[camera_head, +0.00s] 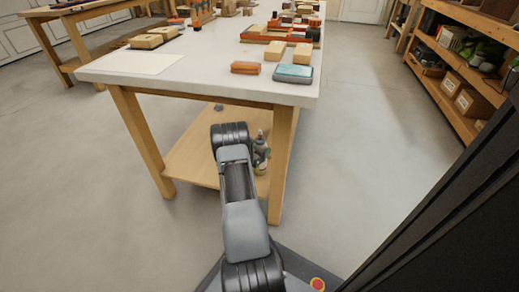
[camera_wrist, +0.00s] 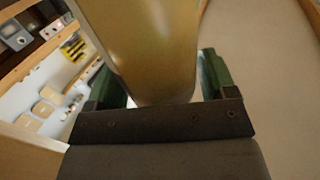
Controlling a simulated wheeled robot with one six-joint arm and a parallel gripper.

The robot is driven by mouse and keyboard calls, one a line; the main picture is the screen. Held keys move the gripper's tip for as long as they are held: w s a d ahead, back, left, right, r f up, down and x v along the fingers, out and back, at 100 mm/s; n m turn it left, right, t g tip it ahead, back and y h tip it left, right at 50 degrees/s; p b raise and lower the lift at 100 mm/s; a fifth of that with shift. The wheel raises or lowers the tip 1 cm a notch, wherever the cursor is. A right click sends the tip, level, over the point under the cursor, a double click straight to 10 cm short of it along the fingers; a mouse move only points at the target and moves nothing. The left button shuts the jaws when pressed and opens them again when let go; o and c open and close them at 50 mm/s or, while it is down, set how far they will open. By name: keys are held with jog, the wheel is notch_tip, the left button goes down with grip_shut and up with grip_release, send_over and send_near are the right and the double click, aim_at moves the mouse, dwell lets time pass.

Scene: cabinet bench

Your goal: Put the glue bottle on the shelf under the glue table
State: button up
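A smooth tan-gold rounded body, which I take to be the glue bottle (camera_wrist: 152,48), fills the middle of the wrist view. My gripper (camera_wrist: 163,80) has its green fingers on both sides of it and appears shut on it. In the head view, my gripper (camera_head: 261,150) is small and partly hidden by my arm, under the tabletop near the front right leg. The glue table (camera_head: 200,77) has a white top and wooden legs. Its lower wooden shelf (camera_head: 188,160) shows to the left of my arm. Whether the bottle touches the shelf cannot be told.
The front right table leg (camera_head: 280,165) stands close beside my gripper. The tabletop holds an orange block (camera_head: 245,68), a teal-topped item (camera_head: 293,73) and several tan blocks. A wooden shelf unit (camera_head: 450,85) with boxes stands at right. Much of the visible shelf is bare.

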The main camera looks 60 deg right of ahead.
jog(key=shift+o, duration=1.2)
jog(key=shift+r, duration=0.1)
